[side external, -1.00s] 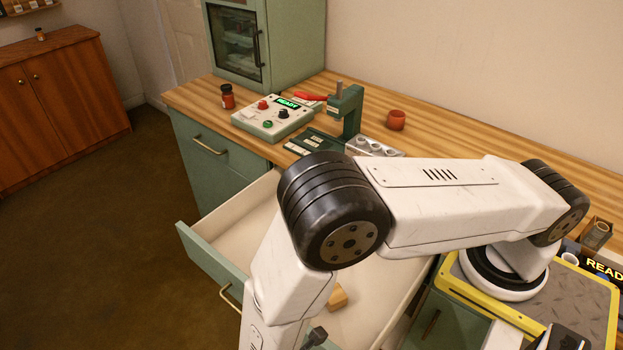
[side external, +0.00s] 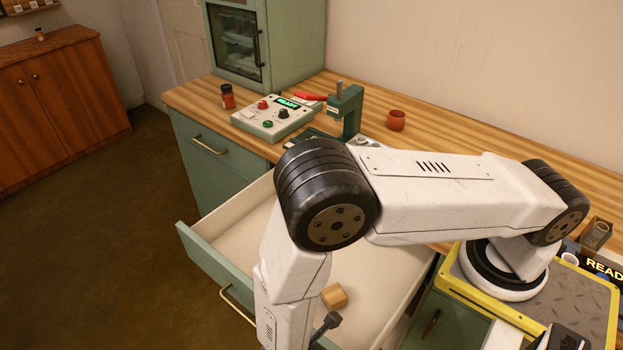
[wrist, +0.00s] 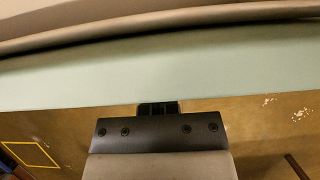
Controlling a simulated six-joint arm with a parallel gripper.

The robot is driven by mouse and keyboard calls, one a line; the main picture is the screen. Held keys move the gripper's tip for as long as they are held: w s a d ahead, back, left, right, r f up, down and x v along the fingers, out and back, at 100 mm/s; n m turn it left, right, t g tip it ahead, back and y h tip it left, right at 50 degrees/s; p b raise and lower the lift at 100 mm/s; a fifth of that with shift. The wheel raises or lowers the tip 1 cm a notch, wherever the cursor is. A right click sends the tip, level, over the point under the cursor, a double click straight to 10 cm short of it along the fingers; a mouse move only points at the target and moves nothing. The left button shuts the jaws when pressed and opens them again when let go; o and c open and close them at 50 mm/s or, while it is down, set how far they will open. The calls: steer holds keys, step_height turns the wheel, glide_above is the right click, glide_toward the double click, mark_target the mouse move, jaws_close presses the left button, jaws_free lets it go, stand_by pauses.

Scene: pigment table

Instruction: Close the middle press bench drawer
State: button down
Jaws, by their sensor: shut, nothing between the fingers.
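The middle press bench drawer (side external: 213,262) is pulled out, with a green front, a pale interior and a brass handle (side external: 238,305). A small wooden block (side external: 334,296) lies inside it. My arm reaches down across the drawer in the side view, and my gripper is below the picture's lower edge there. In the wrist view my gripper (wrist: 158,109) is shut and empty, with its tips at the lower edge of the green drawer front (wrist: 160,75). I cannot tell whether they touch it.
A closed green drawer (side external: 208,152) is to the left. The wooden worktop holds a control box (side external: 275,117), a green press (side external: 346,110), a red cup (side external: 396,120) and a jar (side external: 227,96). The brown floor (side external: 100,250) in front is clear.

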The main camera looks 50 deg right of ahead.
steer(key=shift+d, duration=0.1)
glide_above(366, 299)
steer(key=d, duration=0.4)
stand_by(1.5)
steer(key=shift+a, duration=0.2)
stand_by(0.3)
steer(key=shift+a, duration=1.8)
steer(key=shift+a+r, duration=0.2)
steer(key=shift+r, duration=0.1)
steer(key=v, duration=0.9)
steer(key=shift+r, duration=0.2)
